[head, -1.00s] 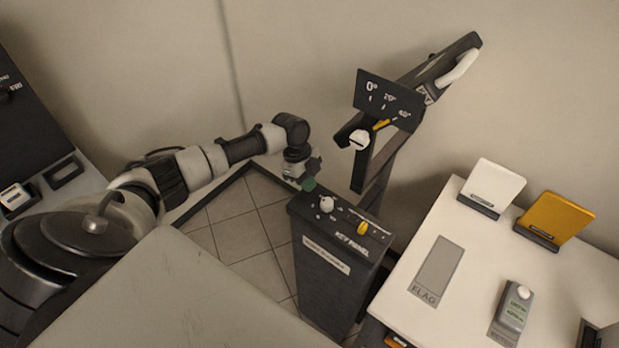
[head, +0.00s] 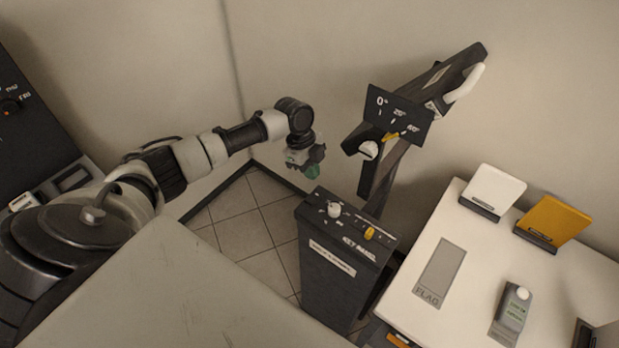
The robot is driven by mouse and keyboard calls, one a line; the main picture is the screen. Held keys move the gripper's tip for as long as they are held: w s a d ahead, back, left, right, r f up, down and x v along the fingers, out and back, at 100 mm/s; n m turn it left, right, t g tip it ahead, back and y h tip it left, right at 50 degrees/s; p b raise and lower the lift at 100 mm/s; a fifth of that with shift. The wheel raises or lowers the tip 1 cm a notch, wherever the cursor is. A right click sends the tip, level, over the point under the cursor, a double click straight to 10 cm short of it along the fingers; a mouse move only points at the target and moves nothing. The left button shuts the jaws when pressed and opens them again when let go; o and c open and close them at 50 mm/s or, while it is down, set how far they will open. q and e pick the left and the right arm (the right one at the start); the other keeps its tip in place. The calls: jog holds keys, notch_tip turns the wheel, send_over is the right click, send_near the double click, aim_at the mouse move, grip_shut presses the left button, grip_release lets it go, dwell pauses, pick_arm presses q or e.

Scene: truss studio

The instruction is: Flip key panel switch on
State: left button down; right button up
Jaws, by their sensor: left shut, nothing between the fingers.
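The key panel (head: 327,273) is a dark upright pedestal in the middle of the head view, with "KEY PANEL" lettering on its top. A white round knob (head: 334,210) and a yellow knob (head: 369,233) stand on its top face. Which way the switch is set is too small to tell. My left gripper (head: 313,171) points down just behind and to the left of the panel's top, apart from the white knob. Its fingers are shut, with green tips and nothing between them. My right gripper is not in view.
A dark angled stand with a dial plate (head: 399,115) marked in degrees rises behind the panel. A white table (head: 470,268) at right holds a white card (head: 494,187), a yellow card (head: 553,221) and a grey device (head: 514,307). A pale surface (head: 180,290) fills the front left.

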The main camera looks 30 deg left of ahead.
pick_arm(q)
notch_tip(320, 180, up, 7)
jog(key=w+a+b, duration=0.1)
jog(key=b, duration=0.1)
jog(key=shift+w+a, duration=0.2)
jog(key=shift+w, duration=0.2)
